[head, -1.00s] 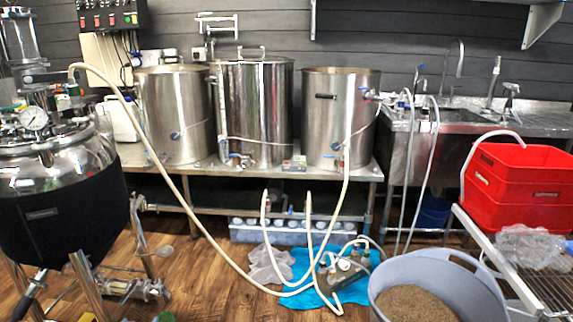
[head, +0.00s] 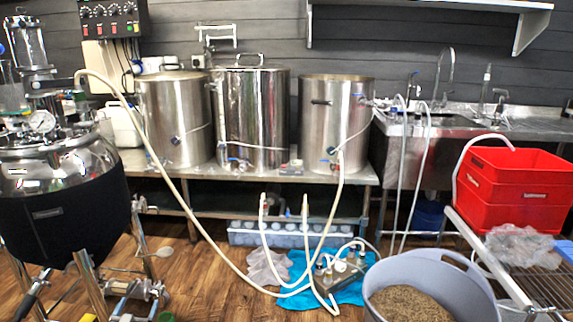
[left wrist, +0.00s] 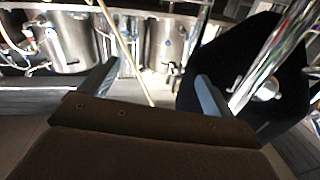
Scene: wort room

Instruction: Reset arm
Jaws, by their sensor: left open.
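My left gripper (left wrist: 157,72) shows in the left wrist view. Its two grey fingers stand wide apart with nothing between them. Beyond the fingers in that view are steel pots (left wrist: 68,42) and a black-jacketed vessel (left wrist: 230,60) at the right. I cannot make out either gripper in the head view. My right gripper shows in no frame.
A black-jacketed steel vessel (head: 62,215) stands close at the left. Steel kettles (head: 253,115) line a steel bench. Hoses loop over the wooden floor by a blue cloth (head: 350,293). A grain tub (head: 470,290) and red crates (head: 515,195) stand at the right.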

